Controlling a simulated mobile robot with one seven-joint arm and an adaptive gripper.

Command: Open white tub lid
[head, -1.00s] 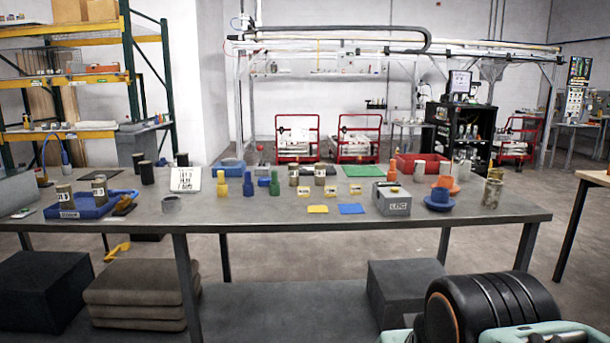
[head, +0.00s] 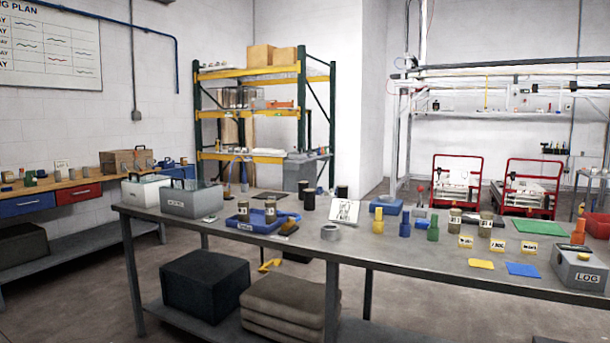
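A white tub (head: 139,194) stands at the far left end of the long grey table. Its top has a dark handle (head: 135,177) and looks closed, though the lid's edge is too small to make out. A grey tub (head: 190,204) with a label and a dark handle stands just right of it and partly hides its right side. My gripper is not in view.
The long grey table (head: 390,245) holds a blue tray (head: 262,227) with cans, a white sign (head: 344,211), coloured bottles and a grey LOG box (head: 580,270). A wooden bench (head: 70,188) with drawers stands behind left. Floor shows in front of the table.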

